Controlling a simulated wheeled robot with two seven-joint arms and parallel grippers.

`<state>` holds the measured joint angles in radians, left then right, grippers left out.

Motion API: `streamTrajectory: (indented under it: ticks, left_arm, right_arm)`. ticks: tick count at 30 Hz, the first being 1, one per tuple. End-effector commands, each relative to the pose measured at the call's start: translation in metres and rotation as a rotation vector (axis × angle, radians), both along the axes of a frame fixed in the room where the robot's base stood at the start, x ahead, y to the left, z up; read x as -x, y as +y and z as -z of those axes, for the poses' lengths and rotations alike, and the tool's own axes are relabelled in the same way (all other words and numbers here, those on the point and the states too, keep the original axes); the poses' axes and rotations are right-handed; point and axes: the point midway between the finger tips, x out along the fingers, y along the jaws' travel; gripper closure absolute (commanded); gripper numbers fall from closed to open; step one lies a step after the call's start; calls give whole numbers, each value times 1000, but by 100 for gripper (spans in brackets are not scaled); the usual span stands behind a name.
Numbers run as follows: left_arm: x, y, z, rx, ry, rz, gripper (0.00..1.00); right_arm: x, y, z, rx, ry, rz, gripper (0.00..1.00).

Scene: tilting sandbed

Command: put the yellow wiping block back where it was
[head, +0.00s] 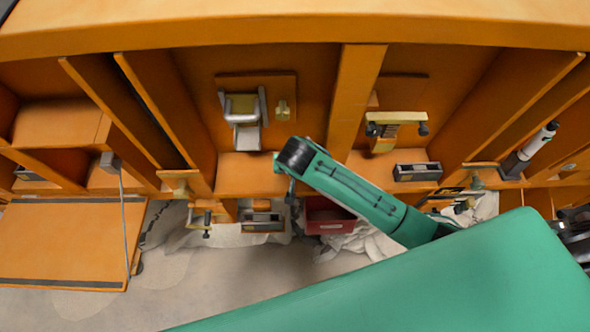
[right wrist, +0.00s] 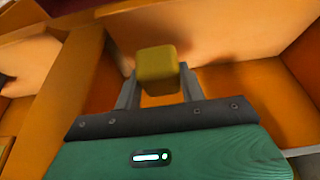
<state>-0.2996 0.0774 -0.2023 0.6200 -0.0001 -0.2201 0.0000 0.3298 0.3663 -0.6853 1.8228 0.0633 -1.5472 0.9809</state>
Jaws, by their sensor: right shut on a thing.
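The yellow wiping block (right wrist: 158,63) is a small squarish block in the right wrist view. My right gripper (right wrist: 158,82) is shut on it, with one grey finger on each side. The block sits at the fingertips, in front of orange wooden panels; I cannot tell whether it touches any of them. In the head view, my green right arm reaches in from the right to the middle, but I cannot clearly make out its gripper or the block there. My left gripper is in neither view.
Orange wooden bays with upright dividers (head: 354,105) fill the head view. A grey metal fixture (head: 243,120) and a yellowish clamp (head: 396,118) stand in them. A dark open box (head: 417,172), a red bin (head: 330,227) and an orange panel (head: 62,245) also show.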

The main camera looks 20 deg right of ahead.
Motion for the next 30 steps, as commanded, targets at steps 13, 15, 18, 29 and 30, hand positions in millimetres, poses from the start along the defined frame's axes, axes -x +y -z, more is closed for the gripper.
streamTrajectory:
  ticks: [13,15,18,29,30]
  left_arm:
    - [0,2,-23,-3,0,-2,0]
    - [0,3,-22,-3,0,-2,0]
    - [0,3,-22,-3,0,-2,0]
    - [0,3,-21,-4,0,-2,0]
    - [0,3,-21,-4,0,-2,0]
  right_arm:
    - [-3,-1,41,0,0,-1,78]
    - [-4,-1,42,0,-1,-1,78]
    - [-3,-1,43,-1,-1,0,78]
    - [-3,-1,45,-1,-1,0,38]
    - [-3,-1,45,-1,-1,0,38]
